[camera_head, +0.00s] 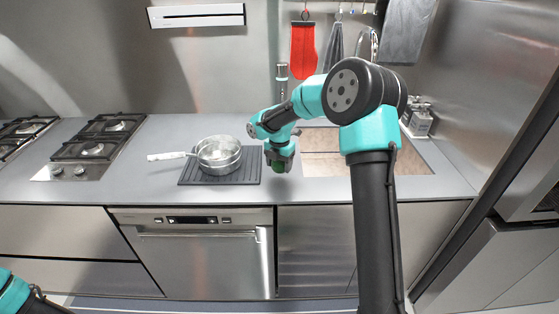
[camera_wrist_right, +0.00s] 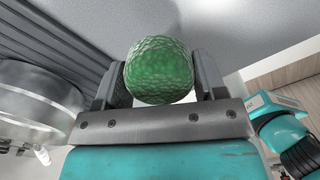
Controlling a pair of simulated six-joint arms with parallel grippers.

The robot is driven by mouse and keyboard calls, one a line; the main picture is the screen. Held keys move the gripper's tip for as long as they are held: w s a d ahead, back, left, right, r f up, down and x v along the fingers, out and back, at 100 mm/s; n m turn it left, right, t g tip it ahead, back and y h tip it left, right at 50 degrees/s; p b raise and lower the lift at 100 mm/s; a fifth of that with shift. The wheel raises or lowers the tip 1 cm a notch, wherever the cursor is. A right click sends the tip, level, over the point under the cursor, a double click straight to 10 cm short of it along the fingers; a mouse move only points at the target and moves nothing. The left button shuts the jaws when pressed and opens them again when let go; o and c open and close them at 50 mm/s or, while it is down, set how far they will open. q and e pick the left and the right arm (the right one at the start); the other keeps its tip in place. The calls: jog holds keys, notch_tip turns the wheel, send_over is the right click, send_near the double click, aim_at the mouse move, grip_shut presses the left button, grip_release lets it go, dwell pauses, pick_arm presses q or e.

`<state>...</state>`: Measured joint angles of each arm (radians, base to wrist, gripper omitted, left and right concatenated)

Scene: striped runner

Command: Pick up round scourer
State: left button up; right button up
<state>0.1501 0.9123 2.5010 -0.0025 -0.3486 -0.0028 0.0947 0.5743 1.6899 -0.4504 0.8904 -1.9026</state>
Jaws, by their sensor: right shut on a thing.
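The round scourer (camera_wrist_right: 159,71) is a green, rough-textured ball. In the right wrist view it sits between the two fingers of my right gripper (camera_wrist_right: 160,80), which is shut on it. In the head view the scourer (camera_head: 277,172) is a small dark green patch under my right gripper (camera_head: 279,163), just right of the dark ribbed mat. The gripper hides part of it there. Whether it touches the counter I cannot tell. My left gripper is not in view; only a piece of my left arm shows at the lower left.
A metal pot (camera_head: 219,160) with a pale handle stands on the ribbed mat (camera_head: 247,172), left of the gripper. The sink (camera_head: 325,166) lies to the right. Gas hobs (camera_head: 92,146) are at the left. A red mitt (camera_head: 303,50) hangs behind. The counter's front strip is clear.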

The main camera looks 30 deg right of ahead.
jog(key=s+a, duration=0.2)
jog(key=s, duration=0.1)
jog(key=s+a, duration=0.2)
jog(key=s, duration=0.1)
jog(key=s+a+r, duration=0.1)
jog(key=s+a, duration=0.1)
jog(key=s, duration=0.2)
jog(key=shift+s+a+r, duration=0.1)
jog(key=shift+a, duration=0.05)
